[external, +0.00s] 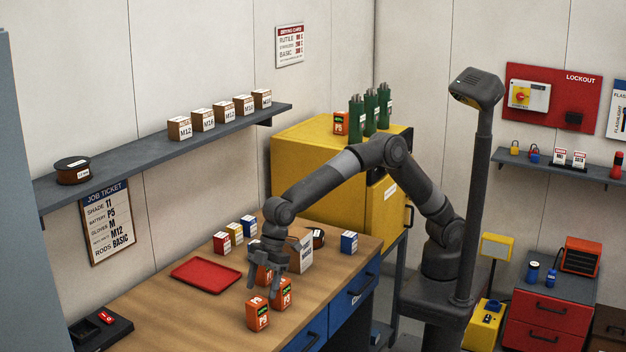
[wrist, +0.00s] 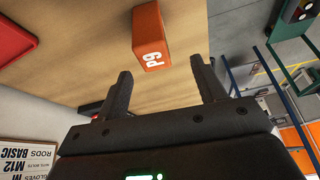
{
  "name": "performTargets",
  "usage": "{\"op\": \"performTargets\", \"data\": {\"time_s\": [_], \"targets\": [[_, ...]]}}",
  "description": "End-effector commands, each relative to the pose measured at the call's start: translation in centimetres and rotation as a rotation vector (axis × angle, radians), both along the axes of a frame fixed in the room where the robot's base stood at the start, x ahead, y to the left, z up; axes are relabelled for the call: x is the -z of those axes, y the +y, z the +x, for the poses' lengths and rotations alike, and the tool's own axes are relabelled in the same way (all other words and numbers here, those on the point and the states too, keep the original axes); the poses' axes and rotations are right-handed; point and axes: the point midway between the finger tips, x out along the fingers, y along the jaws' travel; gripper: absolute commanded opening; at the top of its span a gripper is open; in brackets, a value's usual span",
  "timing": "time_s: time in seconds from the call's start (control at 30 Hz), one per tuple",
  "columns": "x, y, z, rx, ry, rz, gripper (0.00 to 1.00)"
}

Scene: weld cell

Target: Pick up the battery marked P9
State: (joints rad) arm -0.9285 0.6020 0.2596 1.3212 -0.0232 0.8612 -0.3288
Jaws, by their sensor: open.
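Several orange batteries with dark tops stand on the wooden bench. In the external view a front battery (external: 258,315) and another just behind it (external: 281,294) stand close together; their small marks look like P9 but are hard to read. A third battery (external: 263,277) is partly hidden behind my gripper (external: 271,266). My gripper is open, pointing down over the bench beside these batteries. In the wrist view one orange battery (wrist: 151,32) with an upside-down P9 mark lies ahead of my open gripper (wrist: 160,68), roughly between the finger lines. Nothing is held.
A red tray (external: 206,275) lies left of the batteries. Small coloured boxes (external: 235,232) and a white box (external: 300,250) stand behind. Another orange battery (external: 341,123) stands on the yellow cabinet (external: 310,150). A wall shelf (external: 150,150) runs above.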

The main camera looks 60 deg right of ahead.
Motion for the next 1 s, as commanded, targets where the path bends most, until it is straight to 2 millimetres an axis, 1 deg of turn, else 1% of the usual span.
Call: {"op": "performTargets", "data": {"time_s": [0.03, 0.1, 0.2, 0.37, 0.53, 0.63, 0.73, 0.9, 1.0], "targets": [[0.9, 0.3, 0.0, 0.0, 0.001, -0.003, 0.64], [2.1, 0.7, 0.1, 0.0, 0.001, -0.003, 0.64], [3.2, 1.2, 0.1, 0.0, 0.001, -0.002, 0.64], [4.2, 1.4, 0.4, 0.001, 0.001, -0.002, 0.64], [6.6, 1.7, 1.0, 0.001, 0.002, -0.003, 0.64], [7.9, 2.3, 1.0, -0.001, 0.002, -0.002, 0.64], [8.4, 2.6, 1.1, 0.0, 0.001, 0.001, 0.64], [8.4, 2.6, 1.1, 0.001, 0.0, 0.001, 0.64], [8.4, 2.6, 1.1, 0.001, 0.0, 0.001, 0.56]]}}
